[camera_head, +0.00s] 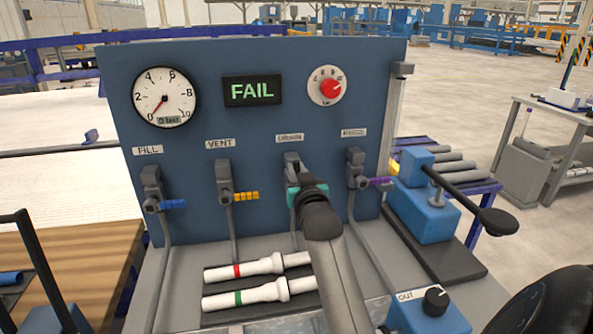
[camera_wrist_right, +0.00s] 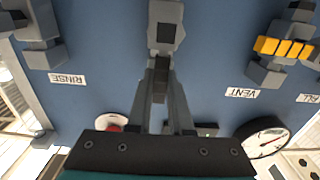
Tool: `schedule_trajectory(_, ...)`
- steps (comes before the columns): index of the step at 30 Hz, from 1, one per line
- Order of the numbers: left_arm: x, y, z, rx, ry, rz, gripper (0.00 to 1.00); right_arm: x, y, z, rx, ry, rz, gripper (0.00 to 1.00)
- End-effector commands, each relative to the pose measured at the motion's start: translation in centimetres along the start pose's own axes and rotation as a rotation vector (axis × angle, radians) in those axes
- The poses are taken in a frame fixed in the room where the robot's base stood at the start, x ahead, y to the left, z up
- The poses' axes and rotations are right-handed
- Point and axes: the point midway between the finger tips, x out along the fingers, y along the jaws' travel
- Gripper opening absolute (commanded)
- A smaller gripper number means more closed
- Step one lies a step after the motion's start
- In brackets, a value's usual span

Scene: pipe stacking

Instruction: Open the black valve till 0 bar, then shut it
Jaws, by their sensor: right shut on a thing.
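The black valve sits under the DRAIN label on the blue panel; its grey body (camera_head: 291,159) shows above my right gripper (camera_head: 293,182). In the right wrist view, my right gripper (camera_wrist_right: 160,82) is shut on the valve's dark handle, just below the valve body (camera_wrist_right: 166,28). In the head view the gripper and arm hide most of that handle. The round pressure gauge (camera_head: 165,96) has its red needle at the low end, and its small display appears to read 0 bar. My left gripper is not in view.
The blue-handled FILL valve (camera_head: 152,190) and yellow-handled VENT valve (camera_head: 225,185) are on the left, the purple-handled valve (camera_head: 357,170) on the right. A display (camera_head: 252,91) reads FAIL. A red knob (camera_head: 330,89) is beside it. Two white pipes (camera_head: 245,293) lie below.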

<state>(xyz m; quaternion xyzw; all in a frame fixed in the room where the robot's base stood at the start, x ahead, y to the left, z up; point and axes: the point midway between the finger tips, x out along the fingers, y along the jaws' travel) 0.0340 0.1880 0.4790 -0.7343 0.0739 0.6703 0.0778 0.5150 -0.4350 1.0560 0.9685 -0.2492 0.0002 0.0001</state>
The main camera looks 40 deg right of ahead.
Motion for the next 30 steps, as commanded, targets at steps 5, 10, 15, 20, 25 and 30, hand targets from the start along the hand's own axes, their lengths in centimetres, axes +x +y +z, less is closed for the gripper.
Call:
schedule_trajectory(5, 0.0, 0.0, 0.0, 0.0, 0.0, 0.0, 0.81, 0.0, 0.0, 0.1, 0.0, -0.002, 0.0, 0.0)
schedule_trajectory(10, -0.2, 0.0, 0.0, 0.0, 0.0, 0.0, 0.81, 0.0, 0.1, 0.1, 0.012, -0.003, 0.0, 0.0)
schedule_trajectory(15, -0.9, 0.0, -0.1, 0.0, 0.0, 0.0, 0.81, 0.0, 0.4, 0.0, 0.064, -0.005, 0.001, 0.0)
schedule_trajectory(20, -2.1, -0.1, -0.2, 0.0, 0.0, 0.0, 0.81, 0.0, 0.9, 0.0, 0.165, -0.005, 0.001, 0.0)
schedule_trajectory(25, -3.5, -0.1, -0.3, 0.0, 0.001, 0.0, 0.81, 0.0, 1.7, 0.1, 0.311, -0.006, 0.002, 0.0)
schedule_trajectory(30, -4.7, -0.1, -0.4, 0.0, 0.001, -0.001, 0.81, 0.0, 2.6, 0.5, 0.472, -0.006, 0.002, 0.0)
